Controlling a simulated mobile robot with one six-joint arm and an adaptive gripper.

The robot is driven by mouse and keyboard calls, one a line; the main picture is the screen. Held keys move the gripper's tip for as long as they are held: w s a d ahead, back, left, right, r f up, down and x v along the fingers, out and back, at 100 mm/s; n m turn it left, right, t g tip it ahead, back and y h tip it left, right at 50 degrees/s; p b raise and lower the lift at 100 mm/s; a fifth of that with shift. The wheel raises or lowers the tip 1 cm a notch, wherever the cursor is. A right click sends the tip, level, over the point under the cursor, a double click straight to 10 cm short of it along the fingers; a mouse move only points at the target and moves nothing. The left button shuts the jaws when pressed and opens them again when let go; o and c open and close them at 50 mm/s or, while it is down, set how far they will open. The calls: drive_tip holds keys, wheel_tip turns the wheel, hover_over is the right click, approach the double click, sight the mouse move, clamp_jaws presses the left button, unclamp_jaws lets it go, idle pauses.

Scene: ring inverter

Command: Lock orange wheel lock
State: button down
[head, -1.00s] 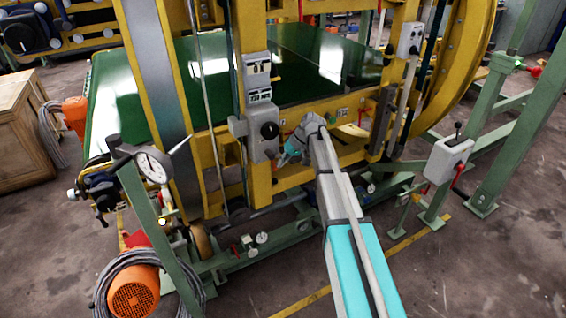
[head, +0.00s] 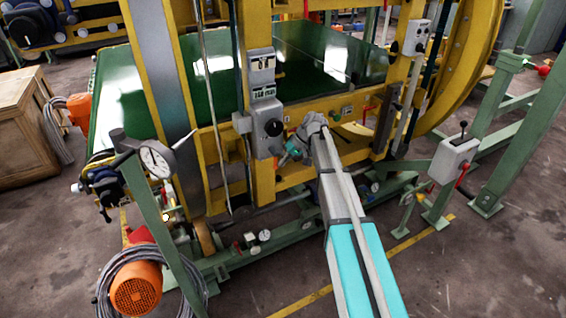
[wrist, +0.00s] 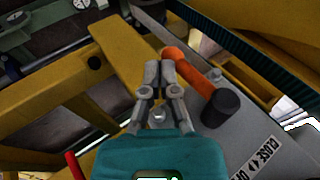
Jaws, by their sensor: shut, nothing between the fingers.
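In the wrist view an orange lever (wrist: 186,69), which I take to be the wheel lock, lies slantwise just right of my fingertips. A dark round knob (wrist: 220,106) is at its lower right end. My gripper (wrist: 160,70) is shut and empty, its fingertips close beside the lever's upper left end. I cannot tell whether they touch it. In the head view my arm reaches to the yellow frame, and the lever cannot be made out there.
A grey control box (head: 265,126) with a black knob stands left of my gripper in the head view. Yellow beams (wrist: 40,112) surround the gripper. A red rod end (wrist: 74,165) shows at lower left. An orange motor (head: 136,288) and gauge (head: 156,160) stand at left.

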drive_tip(key=shift+d, duration=0.1)
drive_tip(key=w+d, duration=0.2)
drive_tip(key=d, duration=1.1)
drive_tip(key=shift+w+d, duration=0.3)
drive_tip(key=shift+w, duration=0.05)
drive_tip(key=shift+r, duration=0.1)
drive_tip(key=s+a+r+m+h+p, duration=0.1)
drive_tip(key=s+r+h+p, duration=0.1)
drive_tip(key=s, duration=0.8)
drive_tip(key=s+a+r+m+h+p, duration=0.1)
drive_tip(key=s+p, duration=0.4)
drive_tip(key=s, duration=0.5)
drive_tip(key=s+a+r+m+h+p, duration=0.1)
drive_tip(key=s+r+h+p, duration=0.3)
drive_tip(key=s, duration=0.7)
drive_tip(key=shift+a+m, duration=0.4)
drive_tip(key=shift+a, duration=0.3)
drive_tip(key=shift+w+r, duration=0.1)
